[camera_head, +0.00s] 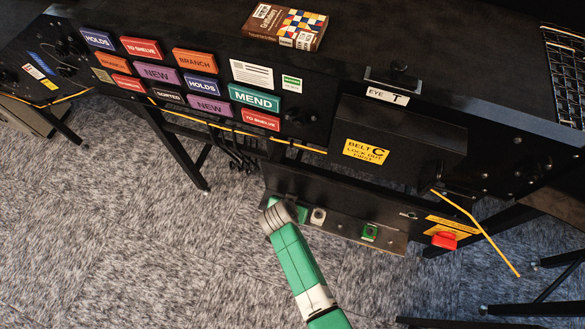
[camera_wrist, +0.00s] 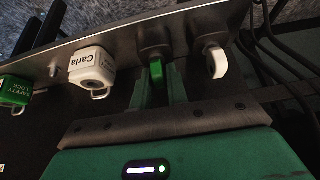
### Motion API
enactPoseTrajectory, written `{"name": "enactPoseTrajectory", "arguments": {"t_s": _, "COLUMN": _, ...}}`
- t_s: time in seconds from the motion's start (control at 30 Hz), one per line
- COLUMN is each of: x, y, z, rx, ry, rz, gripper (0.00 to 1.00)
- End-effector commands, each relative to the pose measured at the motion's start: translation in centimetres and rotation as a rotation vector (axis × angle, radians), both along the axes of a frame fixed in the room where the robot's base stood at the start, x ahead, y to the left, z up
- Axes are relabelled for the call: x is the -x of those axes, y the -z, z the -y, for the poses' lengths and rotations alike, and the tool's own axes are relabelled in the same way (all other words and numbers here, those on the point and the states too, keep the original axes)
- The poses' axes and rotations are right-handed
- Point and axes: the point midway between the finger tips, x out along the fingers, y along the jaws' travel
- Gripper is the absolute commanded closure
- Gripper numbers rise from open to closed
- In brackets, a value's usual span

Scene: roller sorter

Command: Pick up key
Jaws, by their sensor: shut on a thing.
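The key shows in the wrist view as a small upright green piece (camera_wrist: 157,72) at a dark fitting on the panel's edge. My gripper (camera_wrist: 158,82) is shut on it, with one green finger on each side. The lower part of the key is hidden between the fingers, and I cannot tell whether it still sits in the fitting. In the head view my green arm reaches up to the left part of the lower control panel (camera_head: 390,240). The fingers and the key are hidden there behind my wrist.
In the wrist view a white padlock marked Carla (camera_wrist: 92,66) and a green safety lock (camera_wrist: 14,90) hang left of the key; a white part (camera_wrist: 215,60) is close on its right.

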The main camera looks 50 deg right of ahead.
Motion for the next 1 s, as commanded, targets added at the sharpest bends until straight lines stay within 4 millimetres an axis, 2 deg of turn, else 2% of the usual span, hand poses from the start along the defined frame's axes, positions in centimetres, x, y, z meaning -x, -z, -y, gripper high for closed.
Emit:
{"name": "enactPoseTrajectory", "arguments": {"t_s": 0.17, "x": 0.0, "y": -0.8, "z": 0.0, "rx": 0.001, "ry": 0.000, "rz": 0.001, "gripper": 1.00}}
{"name": "enactPoseTrajectory", "arguments": {"t_s": 0.37, "x": 0.0, "y": -3.9, "z": 0.0, "rx": 0.001, "ry": 0.000, "rz": 0.000, "gripper": 1.00}}
{"name": "enactPoseTrajectory", "arguments": {"t_s": 0.57, "x": 3.5, "y": -4.2, "z": -2.6, "rx": 0.000, "ry": -0.002, "rz": -0.004, "gripper": 1.00}}
{"name": "enactPoseTrajectory", "arguments": {"t_s": 0.8, "x": 9.2, "y": -4.9, "z": -7.0, "rx": 0.000, "ry": -0.004, "rz": -0.003, "gripper": 1.00}}
{"name": "enactPoseTrajectory", "arguments": {"t_s": 1.0, "x": 11.9, "y": -5.0, "z": -9.2, "rx": 0.001, "ry": -0.001, "rz": -0.002, "gripper": 1.00}}
